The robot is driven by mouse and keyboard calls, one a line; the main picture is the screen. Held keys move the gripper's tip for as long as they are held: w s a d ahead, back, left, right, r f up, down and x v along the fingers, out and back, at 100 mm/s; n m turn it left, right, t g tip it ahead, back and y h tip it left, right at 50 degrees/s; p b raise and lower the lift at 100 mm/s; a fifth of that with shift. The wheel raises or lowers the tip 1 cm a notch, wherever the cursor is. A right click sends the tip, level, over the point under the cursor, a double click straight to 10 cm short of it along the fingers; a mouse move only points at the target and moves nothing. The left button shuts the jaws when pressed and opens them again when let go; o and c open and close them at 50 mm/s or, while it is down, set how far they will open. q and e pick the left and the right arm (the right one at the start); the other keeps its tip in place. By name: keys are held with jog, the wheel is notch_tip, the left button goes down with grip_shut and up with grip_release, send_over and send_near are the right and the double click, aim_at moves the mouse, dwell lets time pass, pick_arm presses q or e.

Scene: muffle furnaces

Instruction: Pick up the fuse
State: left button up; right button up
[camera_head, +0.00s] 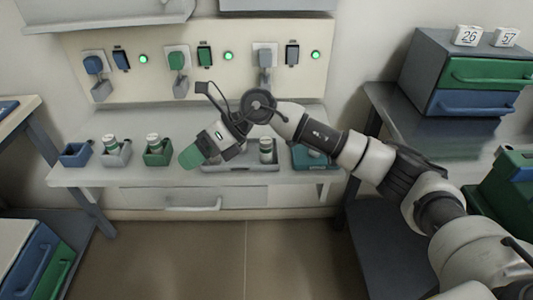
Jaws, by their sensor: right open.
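Pale cylinders that look like fuses stand upright at the bench: one in a grey box (110,143), one in a green box (154,141), and one (266,149) by a grey tray (240,167). I cannot tell which one the task means. My right gripper (190,157) reaches in from the right over the bench, its green-tipped end pointing down and left, just right of the green box. It is open and no object shows in it. It hides part of the grey tray. My left gripper is not in view.
An empty-looking blue box (75,154) stands at the bench's left. Behind is a panel (135,84) with switches and green lights. A teal box (314,156) stands right of the tray. Drawer cabinets (480,75) stand at right. The floor (200,260) in front is clear.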

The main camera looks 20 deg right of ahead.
jog(key=w+d+n+h, duration=0.1)
jog(key=w+d+h, duration=0.4)
jog(key=d, duration=0.4)
notch_tip(320, 180, up, 3)
jog(key=t+h, duration=0.1)
jog(key=h, duration=0.4)
send_over(266, 140)
jog(key=shift+w+d+m+b, duration=0.1)
jog(key=shift+d+m+b, duration=0.2)
jog(key=shift+b, duration=0.1)
jog(key=shift+h, duration=0.3)
notch_tip(266, 140, down, 4)
jog(key=shift+w+f+b, duration=0.15)
jog(key=shift+f+b, duration=0.05)
jog(key=shift+b, duration=0.2)
jog(key=shift+f, duration=0.5)
jog(key=f, duration=0.2)
jog(key=f+b, duration=0.1)
jog(key=f, duration=0.1)
jog(key=shift+s+a+f, duration=0.1)
jog(key=shift+s+a, duration=0.15)
jog(key=shift+a, duration=0.1)
jog(key=shift+w+f, duration=0.1)
jog(key=shift+f, duration=0.35)
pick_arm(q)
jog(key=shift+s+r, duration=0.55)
pick_arm(e)
jog(key=shift+c, duration=0.3)
jog(key=c, duration=1)
